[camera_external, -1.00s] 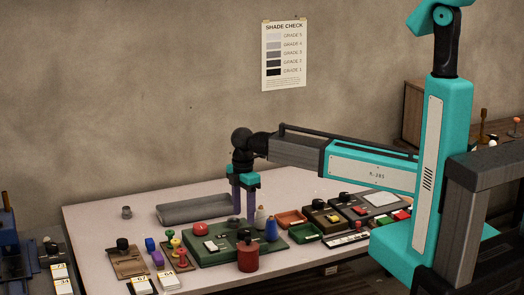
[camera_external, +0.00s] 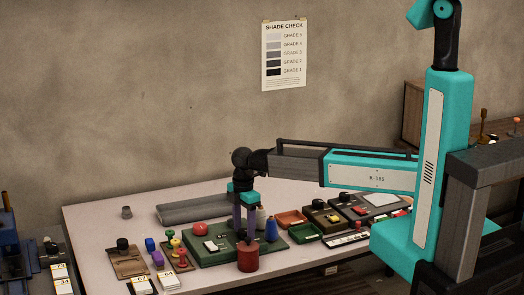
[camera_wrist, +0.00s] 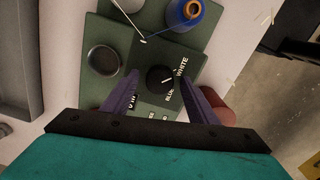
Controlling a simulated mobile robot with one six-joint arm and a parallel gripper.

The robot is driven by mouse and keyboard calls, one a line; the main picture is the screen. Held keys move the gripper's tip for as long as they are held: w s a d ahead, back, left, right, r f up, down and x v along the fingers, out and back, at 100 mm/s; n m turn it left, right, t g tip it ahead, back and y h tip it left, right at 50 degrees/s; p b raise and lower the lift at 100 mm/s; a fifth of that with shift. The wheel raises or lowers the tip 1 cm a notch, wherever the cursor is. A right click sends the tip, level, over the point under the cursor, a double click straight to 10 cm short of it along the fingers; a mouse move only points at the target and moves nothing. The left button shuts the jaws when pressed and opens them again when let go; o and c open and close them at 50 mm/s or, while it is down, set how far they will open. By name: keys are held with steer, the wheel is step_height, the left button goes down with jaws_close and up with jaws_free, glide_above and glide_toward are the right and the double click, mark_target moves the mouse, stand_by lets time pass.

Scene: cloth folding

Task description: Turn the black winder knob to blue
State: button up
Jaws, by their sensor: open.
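The black winder knob (camera_wrist: 160,78) sits on a dark green raised block of the green board (camera_external: 195,252). Its white pointer line slants up and right, toward the WHITE label (camera_wrist: 182,66). The BLUE label (camera_wrist: 170,97) is below and right of the knob, partly hidden by a finger. My gripper (camera_wrist: 160,92) is open, pointing down, with one purple finger on each side of the knob. I cannot tell whether the fingers touch it. In the outside view, my gripper (camera_external: 244,234) is low over the board and partly hides the knob.
A red cylinder (camera_external: 248,258) stands close in front of the gripper. The table's back left is mostly clear.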

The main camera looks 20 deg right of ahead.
steer(key=c, duration=1.1)
steer(key=shift+o, duration=0.2)
